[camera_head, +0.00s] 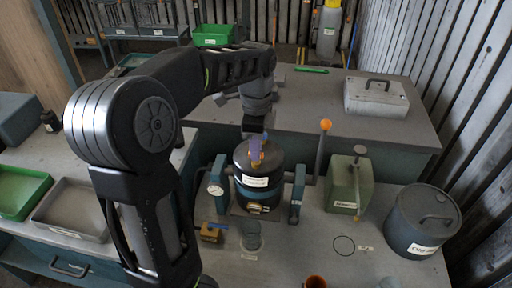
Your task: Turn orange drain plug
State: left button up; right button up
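The dark round housing (258,185), with a teal band and pale labels, stands upright between two teal side supports on the bench. My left gripper (256,155) points down over the top of the housing. Small orange and blue-purple parts show at its fingertips; I cannot tell which of them belong to a plug, or whether the fingers are open or shut. No orange drain plug can be made out clearly. My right gripper is not in view.
A lever with an orange knob (325,125) rises right of the housing. A green can (348,185) and a dark lidded canister (422,220) stand further right. A gauge (215,190) sits at the left support. A grey case (376,95) lies on the rear bench.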

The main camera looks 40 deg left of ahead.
pick_arm(q)
grip_shut()
